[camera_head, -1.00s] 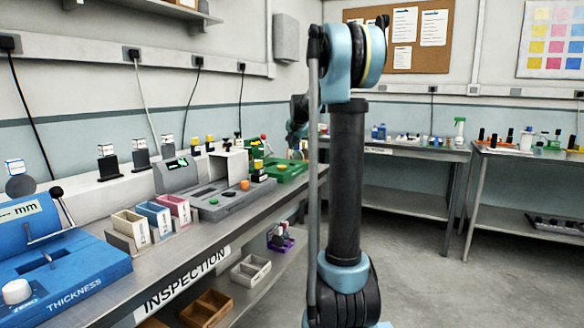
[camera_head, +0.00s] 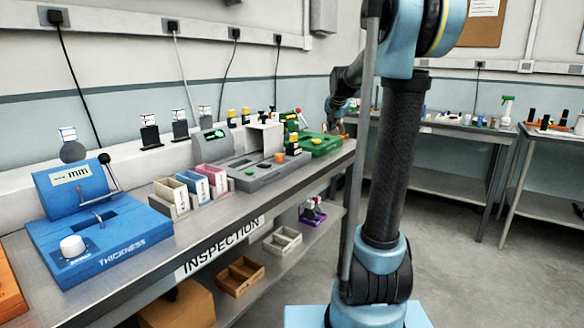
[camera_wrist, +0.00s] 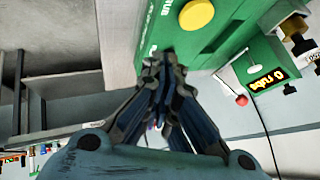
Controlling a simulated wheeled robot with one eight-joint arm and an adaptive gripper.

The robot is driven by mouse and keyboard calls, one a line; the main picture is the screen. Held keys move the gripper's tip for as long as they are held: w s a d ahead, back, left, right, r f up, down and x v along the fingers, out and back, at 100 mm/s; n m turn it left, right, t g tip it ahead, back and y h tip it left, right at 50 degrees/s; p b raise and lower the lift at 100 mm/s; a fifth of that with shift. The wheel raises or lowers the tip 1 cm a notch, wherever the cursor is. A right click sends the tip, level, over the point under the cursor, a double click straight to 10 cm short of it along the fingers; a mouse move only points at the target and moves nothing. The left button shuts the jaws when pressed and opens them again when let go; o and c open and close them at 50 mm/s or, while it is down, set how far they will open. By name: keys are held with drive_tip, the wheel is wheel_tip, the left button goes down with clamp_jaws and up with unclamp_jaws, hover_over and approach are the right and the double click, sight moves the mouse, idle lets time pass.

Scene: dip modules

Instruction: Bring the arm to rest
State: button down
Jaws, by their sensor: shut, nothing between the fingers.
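My gripper (camera_wrist: 163,65) is shut and empty in the wrist view, its dark fingertips together beside the edge of a green device (camera_wrist: 190,35) with a yellow button. I cannot tell whether the tips touch the device. In the head view my arm stands up in the right half, and its far end reaches down behind to the right end of the inspection bench (camera_head: 290,183). The green device (camera_head: 322,145) sits on that bench close to the arm's end. The fingertips are too small there to judge.
The bench also holds a blue thickness gauge (camera_head: 92,235), small coloured bins (camera_head: 190,190) and a grey tester (camera_head: 265,172). A lower shelf carries wooden trays (camera_head: 240,275). Further tables (camera_head: 445,128) stand at the back right. Bare floor (camera_head: 480,275) lies right of my arm.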

drive_tip(key=s+f+n+g, duration=0.2)
drive_tip(key=s+f, duration=0.6)
drive_tip(key=s, duration=0.7)
drive_tip(key=s+f+n+g, duration=0.2)
drive_tip(key=s+f, duration=0.6)
drive_tip(key=s, duration=0.8)
drive_tip(key=s+f+n+g, duration=0.1)
drive_tip(key=s+f+n, duration=0.2)
drive_tip(key=s+f, duration=0.5)
drive_tip(key=s, duration=0.7)
drive_tip(key=shift+s+a+f+n+g, duration=0.25)
drive_tip(key=shift+s+f+n+g, duration=0.1)
drive_tip(key=shift+s+n+g, duration=0.05)
drive_tip(key=shift+a, duration=0.1)
